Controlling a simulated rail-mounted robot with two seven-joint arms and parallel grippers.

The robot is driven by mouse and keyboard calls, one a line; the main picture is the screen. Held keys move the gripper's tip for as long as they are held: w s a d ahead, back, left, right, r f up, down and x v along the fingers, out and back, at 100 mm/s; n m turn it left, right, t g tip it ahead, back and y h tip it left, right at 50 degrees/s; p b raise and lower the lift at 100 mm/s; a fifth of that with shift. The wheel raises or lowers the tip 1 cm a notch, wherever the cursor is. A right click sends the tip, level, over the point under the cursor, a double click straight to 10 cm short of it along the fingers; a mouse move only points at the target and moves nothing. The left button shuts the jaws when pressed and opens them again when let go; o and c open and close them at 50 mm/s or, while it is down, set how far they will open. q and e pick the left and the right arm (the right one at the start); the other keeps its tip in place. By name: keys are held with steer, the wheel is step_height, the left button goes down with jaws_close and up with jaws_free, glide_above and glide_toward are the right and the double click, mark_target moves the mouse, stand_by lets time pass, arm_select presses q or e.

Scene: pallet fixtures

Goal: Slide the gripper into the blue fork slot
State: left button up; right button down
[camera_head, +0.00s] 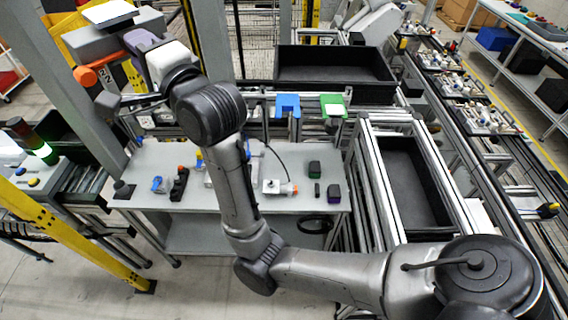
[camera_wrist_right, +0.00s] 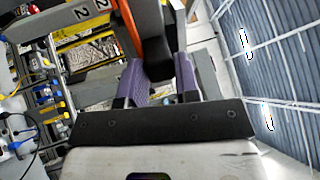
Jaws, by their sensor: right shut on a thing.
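The blue fork slot (camera_head: 287,105) is a blue notched plate on the rail frame behind the table, left of a green one. My right gripper (camera_head: 140,40), with purple fingers, is at the upper left of the head view, well left of the blue slot and apart from it. In the right wrist view its purple fingers (camera_wrist_right: 158,82) are shut on a dark thing (camera_wrist_right: 154,52), which runs up out of the picture. An orange part (camera_wrist_right: 130,25) shows beside it; I cannot tell whether they are joined. The blue slot is not recognisable in the wrist view. My left gripper is not in view.
A green fork slot (camera_head: 333,105) stands beside the blue one. The grey table (camera_head: 200,235) below carries several small parts. A black bin (camera_head: 335,68) lies behind the slots, and another (camera_head: 415,185) to the right. A grey post (camera_head: 75,85) stands close to my right gripper.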

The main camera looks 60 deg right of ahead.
steer(key=s+d+f+m+g+h+b, duration=0.15)
steer(key=d+f+h+b, duration=0.3)
steer(key=d+f, duration=0.5)
steer(key=d+f+m+g+h+b, duration=0.25)
steer(key=d+f+b, duration=0.35)
steer(key=f, duration=0.7)
steer(key=d+f+m+g+h+b, duration=0.25)
steer(key=d+f+h+b, duration=0.2)
steer(key=d+f, duration=0.6)
steer(key=s+d+f+m+g+h+b, duration=0.2)
steer(key=s+f, duration=0.1)
steer(key=f, duration=0.5)
steer(key=s+d+f+m+g+h+b, duration=0.2)
steer(key=s+d+f, duration=0.1)
steer(key=f, duration=0.5)
steer(key=f+b+x, duration=0.1)
steer(key=b+x, duration=0.3)
steer(key=x, duration=0.3)
steer(key=shift+w+d+f, duration=0.2)
steer(key=shift+d+f, duration=0.05)
steer(key=shift+f, duration=0.25)
steer(key=shift+t, duration=0.25)
